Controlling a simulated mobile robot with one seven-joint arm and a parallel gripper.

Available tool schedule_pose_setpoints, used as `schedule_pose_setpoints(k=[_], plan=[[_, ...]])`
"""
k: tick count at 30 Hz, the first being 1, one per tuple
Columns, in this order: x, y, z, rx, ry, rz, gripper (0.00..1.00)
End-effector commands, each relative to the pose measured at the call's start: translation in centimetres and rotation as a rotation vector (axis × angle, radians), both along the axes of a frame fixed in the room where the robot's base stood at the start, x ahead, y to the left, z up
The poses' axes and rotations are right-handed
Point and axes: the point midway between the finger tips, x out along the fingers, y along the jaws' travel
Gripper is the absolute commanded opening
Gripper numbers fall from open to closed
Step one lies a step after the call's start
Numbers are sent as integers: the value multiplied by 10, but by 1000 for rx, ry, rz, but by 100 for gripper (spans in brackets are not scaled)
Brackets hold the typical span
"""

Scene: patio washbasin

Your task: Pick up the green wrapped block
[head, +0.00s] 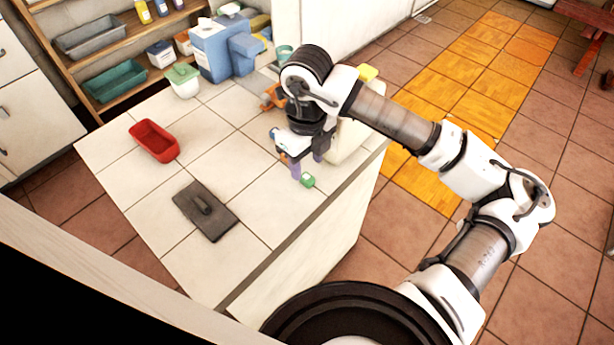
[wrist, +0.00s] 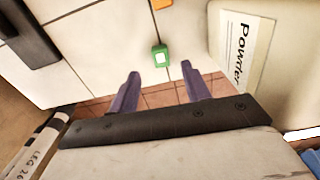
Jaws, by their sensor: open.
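The green wrapped block (head: 308,180) lies on the white tiled counter close to its right edge. In the wrist view the block (wrist: 160,55) is green with a pale patch on its top, and it lies beyond the fingertips, roughly centred between them. My gripper (head: 307,168) points down just behind and above the block in the head view. In the wrist view its two purple fingers (wrist: 159,70) are spread apart with nothing between them. They do not touch the block.
A cream container labelled "Powder" (wrist: 243,50) stands close to the right of the block. A dark float-like tool (head: 205,209) and a red tray (head: 154,141) lie on the counter. Blue containers (head: 222,48) stand at the back. Tiles left of the block are clear.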

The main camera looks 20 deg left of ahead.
Motion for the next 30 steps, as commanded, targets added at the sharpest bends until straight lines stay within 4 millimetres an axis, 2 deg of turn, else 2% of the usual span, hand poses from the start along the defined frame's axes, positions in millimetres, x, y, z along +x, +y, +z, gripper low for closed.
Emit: schedule_pose_setpoints(k=[10,19,30], plan=[[2,1,-41,2,3,-1,47],[2,1,-47,1,1,0,47],[2,1,-47,1,1,0,0]])
